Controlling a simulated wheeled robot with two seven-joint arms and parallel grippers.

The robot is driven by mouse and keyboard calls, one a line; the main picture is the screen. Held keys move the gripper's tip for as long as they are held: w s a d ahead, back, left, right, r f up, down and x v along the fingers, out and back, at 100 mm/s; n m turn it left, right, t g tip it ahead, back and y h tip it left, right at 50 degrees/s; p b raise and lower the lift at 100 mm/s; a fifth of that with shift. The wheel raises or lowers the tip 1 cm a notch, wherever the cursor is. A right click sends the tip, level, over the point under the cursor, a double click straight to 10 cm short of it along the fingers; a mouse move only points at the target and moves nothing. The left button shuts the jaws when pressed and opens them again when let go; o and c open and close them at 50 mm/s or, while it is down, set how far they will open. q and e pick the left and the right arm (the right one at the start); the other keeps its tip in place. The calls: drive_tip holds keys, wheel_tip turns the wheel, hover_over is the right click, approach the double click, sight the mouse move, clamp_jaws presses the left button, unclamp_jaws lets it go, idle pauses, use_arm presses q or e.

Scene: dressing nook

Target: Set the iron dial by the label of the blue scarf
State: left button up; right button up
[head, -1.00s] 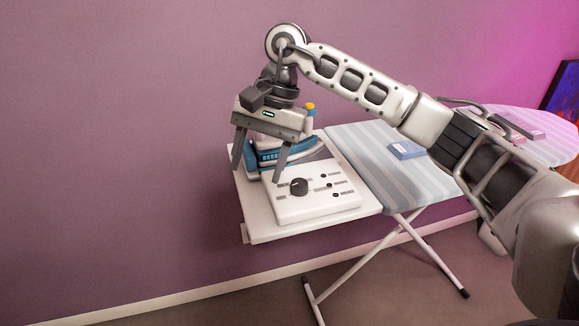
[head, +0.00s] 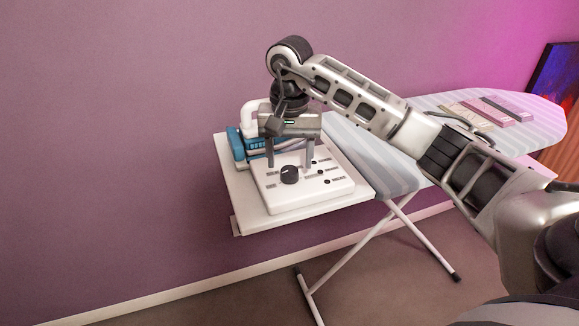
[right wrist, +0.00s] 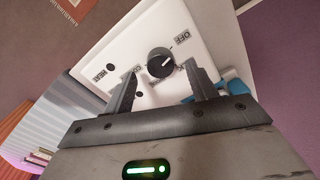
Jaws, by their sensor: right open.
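The black iron dial (head: 289,175) sits on a white panel (head: 315,200) on the shelf at the ironing board's end. My right gripper (head: 290,167) is open and empty, pointing down over the panel. In the right wrist view, the dial (right wrist: 160,61) shows between and beyond the open fingers (right wrist: 159,74), apart from them. Its light mark seems to point toward the word OFF (right wrist: 180,43); other labels are partly hidden by the fingers. The blue-and-white iron (head: 237,145) stands behind the panel, partly covered by the gripper. No blue scarf is discernible now. My left gripper is out of view.
The wall is close behind the shelf (head: 232,190).

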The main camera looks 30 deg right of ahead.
sight(289, 173)
drive_tip(key=shift+f, duration=1.4)
drive_tip(key=c, duration=1)
